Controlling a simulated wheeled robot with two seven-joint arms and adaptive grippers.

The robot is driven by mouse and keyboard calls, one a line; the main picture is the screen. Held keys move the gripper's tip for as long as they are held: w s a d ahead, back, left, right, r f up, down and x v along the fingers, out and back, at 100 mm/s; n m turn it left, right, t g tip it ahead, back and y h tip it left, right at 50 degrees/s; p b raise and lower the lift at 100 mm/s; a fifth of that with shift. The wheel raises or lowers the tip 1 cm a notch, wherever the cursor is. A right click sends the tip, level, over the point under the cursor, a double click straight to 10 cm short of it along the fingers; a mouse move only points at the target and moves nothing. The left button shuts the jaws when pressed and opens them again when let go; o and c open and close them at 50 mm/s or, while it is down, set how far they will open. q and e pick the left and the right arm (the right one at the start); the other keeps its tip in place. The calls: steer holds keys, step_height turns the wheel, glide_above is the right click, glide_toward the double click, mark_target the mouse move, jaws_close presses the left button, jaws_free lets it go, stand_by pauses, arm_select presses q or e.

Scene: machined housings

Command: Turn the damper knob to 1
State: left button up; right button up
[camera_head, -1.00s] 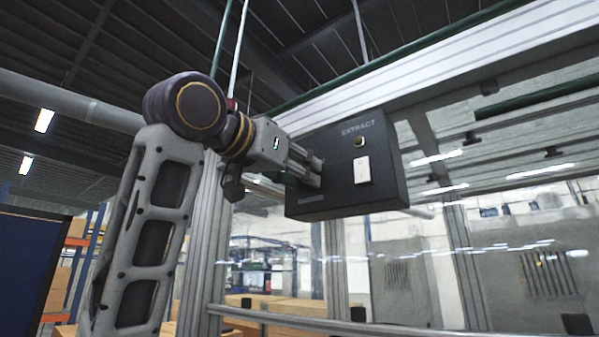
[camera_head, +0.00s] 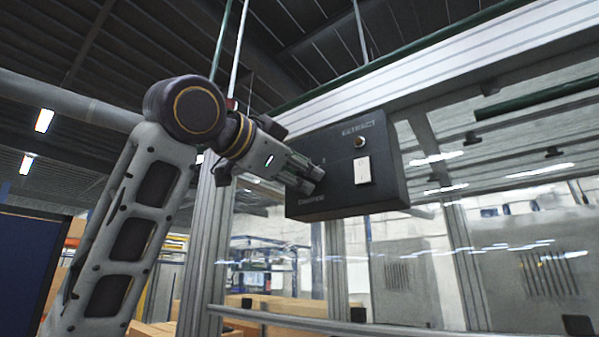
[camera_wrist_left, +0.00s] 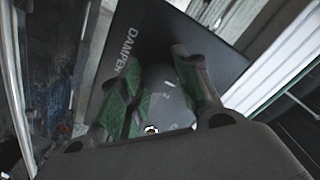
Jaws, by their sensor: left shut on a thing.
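The dark control box (camera_head: 345,195) hangs on the frame, with a label at its top, a small round button or lamp and a white rocker switch (camera_head: 362,170). My left gripper (camera_head: 316,180) is at the left part of the box's front face. In the left wrist view the "DAMPER" lettering shows on the box (camera_wrist_left: 140,40). There my gripper's green-padded fingers (camera_wrist_left: 158,88) are shut on the greyish damper knob (camera_wrist_left: 160,78). Small pale scale marks show beside it, but I cannot read the knob's setting surely. In the head view the fingers hide the knob.
A metal frame post (camera_head: 206,240) stands behind my left arm, and a pale horizontal beam (camera_head: 440,75) runs above the box. Clear panels lie to the right. Cardboard boxes (camera_head: 290,305) and shelving are in the background below.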

stand_by(0.3)
arm_select(q)
steer(key=o, duration=1.1)
steer(key=shift+c, duration=0.2)
steer(key=v, duration=1.2)
